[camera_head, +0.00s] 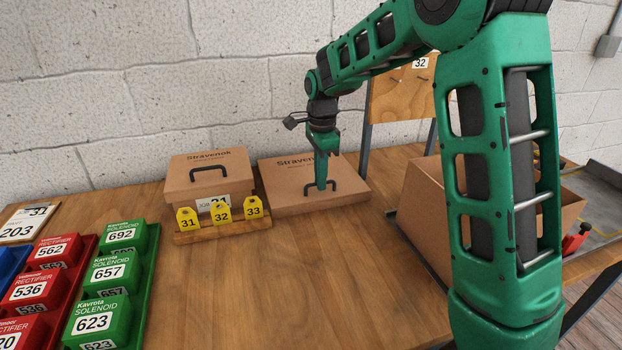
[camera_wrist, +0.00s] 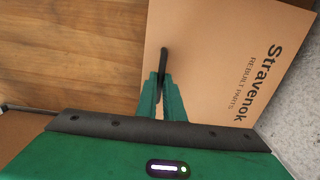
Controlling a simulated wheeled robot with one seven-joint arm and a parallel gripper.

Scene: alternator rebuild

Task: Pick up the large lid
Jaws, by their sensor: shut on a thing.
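The large lid (camera_head: 285,205) is a flat brown cardboard lid with the word Stravenok and a black handle. It lies on the wooden table near the back wall in the head view, and it fills the right part of the wrist view (camera_wrist: 210,50). My gripper (camera_head: 321,186) is at the lid's black handle (camera_wrist: 164,60). In the wrist view, my gripper's green fingers (camera_wrist: 163,84) are shut on that handle. The lid looks flat; I cannot tell whether it touches the table.
A smaller closed box (camera_head: 207,170) with a black handle stands left of the lid. A wooden rack (camera_head: 222,232) with yellow tags 31, 32 and 33 stands in front. An open cardboard box (camera_head: 425,205) is at right. Red and green part boxes (camera_head: 110,270) stand at left. The middle table is clear.

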